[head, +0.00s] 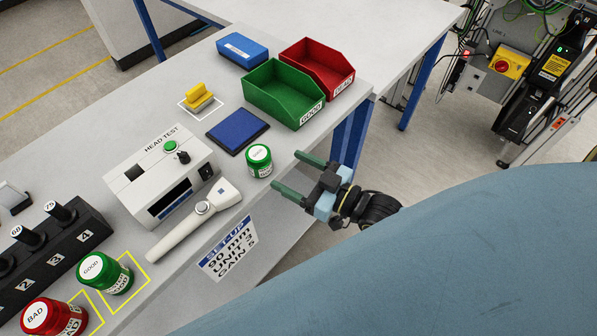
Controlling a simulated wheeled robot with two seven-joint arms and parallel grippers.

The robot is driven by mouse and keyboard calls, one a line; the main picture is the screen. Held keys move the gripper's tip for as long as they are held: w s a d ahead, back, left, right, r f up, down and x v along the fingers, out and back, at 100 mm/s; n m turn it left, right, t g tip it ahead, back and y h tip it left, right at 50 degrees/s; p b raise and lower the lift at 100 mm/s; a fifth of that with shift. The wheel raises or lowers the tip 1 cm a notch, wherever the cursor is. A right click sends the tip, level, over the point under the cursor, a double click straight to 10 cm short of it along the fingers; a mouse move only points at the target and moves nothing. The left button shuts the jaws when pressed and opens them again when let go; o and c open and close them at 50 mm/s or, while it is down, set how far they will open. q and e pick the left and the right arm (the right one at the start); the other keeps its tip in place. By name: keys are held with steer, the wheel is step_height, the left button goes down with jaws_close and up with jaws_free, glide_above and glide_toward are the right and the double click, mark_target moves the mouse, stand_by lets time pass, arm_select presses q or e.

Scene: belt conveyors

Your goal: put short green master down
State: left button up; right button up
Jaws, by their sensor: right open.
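A short green jar (258,163) with a white label and green lid stands upright on the white bench, near its front edge. My right gripper (288,171) is open and empty just to the right of this jar. Its two green fingers point left toward the jar, with a small gap between them and it. My left gripper is out of view.
A head test box (164,176) and a white handled probe (192,221) lie left of the short jar. A blue pad (237,130), green bin (285,92), red bin (318,68) and blue case (243,49) are behind it. A black numbered rack (55,258) is at left.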

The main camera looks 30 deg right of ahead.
steer(key=shift+s+d, duration=0.2)
steer(key=shift+s, duration=0.2)
steer(key=s+d+f+m+g+h, duration=0.1)
steer(key=s+d+f+g+h, duration=0.15)
steer(key=f, duration=0.65)
steer(key=s+d+f+m+g+h, duration=0.1)
steer(key=s+d+f+h, duration=0.15)
steer(key=f, duration=0.65)
steer(key=s+d+f+g+h, duration=0.2)
steer(key=d+f, duration=0.1)
steer(key=f, duration=0.6)
steer(key=s+f+g, duration=0.3)
steer(key=s+f, duration=0.2)
steer(key=s, duration=0.3)
steer(key=s+a+f+m+g+h, duration=0.1)
steer(key=s+f+g, duration=0.2)
steer(key=s, duration=0.6)
steer(key=s+a+f+g, duration=0.1)
steer(key=s+f+g, duration=0.2)
steer(key=s+f, duration=0.4)
steer(key=shift+s+a+f+h, duration=0.2)
steer(key=shift+s+f+h, duration=0.2)
steer(key=shift+s, duration=0.55)
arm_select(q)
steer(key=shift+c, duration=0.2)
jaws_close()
